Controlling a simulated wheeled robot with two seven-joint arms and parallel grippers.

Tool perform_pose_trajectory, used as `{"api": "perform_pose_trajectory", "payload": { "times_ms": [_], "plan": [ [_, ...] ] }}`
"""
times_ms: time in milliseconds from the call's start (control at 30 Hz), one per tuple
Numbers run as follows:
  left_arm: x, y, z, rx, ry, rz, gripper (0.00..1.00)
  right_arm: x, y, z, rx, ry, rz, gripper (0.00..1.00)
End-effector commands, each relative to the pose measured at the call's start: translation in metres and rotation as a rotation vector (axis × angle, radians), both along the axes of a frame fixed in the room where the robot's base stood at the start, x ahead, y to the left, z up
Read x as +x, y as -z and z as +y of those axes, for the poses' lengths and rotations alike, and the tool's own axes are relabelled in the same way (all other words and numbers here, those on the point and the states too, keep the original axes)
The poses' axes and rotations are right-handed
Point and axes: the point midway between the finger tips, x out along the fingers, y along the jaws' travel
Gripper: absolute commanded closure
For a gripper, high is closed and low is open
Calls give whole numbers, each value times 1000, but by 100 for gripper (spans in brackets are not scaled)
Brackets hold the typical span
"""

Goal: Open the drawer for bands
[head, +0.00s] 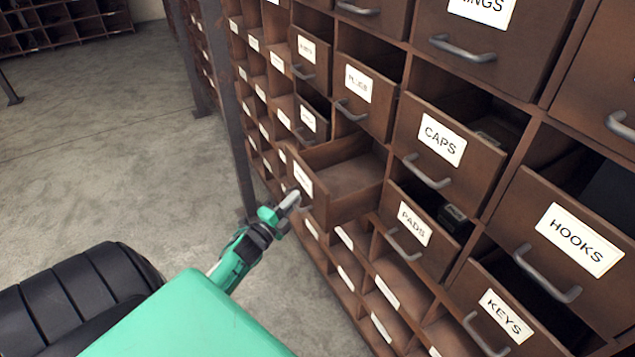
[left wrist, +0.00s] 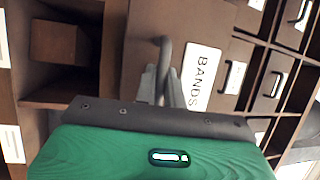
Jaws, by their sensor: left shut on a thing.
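The bands drawer is a brown wooden drawer (head: 345,199) that stands well out from the cabinet in the head view. The part of its inside that shows looks empty. In the left wrist view its front (left wrist: 140,38) carries a white label reading BANDS (left wrist: 201,76). Its grey bar handle (left wrist: 165,48) lies between my fingers. My left gripper (head: 291,201) is at the drawer front, shut on the handle; the fingers also show in the left wrist view (left wrist: 166,88). The gripper hides part of the handle. My right gripper is in neither view.
Drawers labelled CAPS (head: 443,138), PADS (head: 415,222), KEYS (head: 505,314) and HOOKS (head: 580,240) stand partly out to the right and below. Open cubbies (head: 385,291) lie under the bands drawer. A dark post (head: 233,120) stands to the left. The concrete floor (head: 110,150) there is clear.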

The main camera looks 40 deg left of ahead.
Motion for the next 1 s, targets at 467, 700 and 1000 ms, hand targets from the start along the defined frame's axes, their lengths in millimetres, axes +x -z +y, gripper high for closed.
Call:
{"api": "perform_pose_trajectory", "payload": {
  "times_ms": [467,700,1000],
  "plan": [
    [-72,1,29,-1,0,1,100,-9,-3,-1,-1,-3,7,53],
    [-75,1,31,-2,0,1,100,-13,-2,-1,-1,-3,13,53],
    [-75,1,31,-1,0,1,80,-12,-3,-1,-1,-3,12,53]
  ]
}}
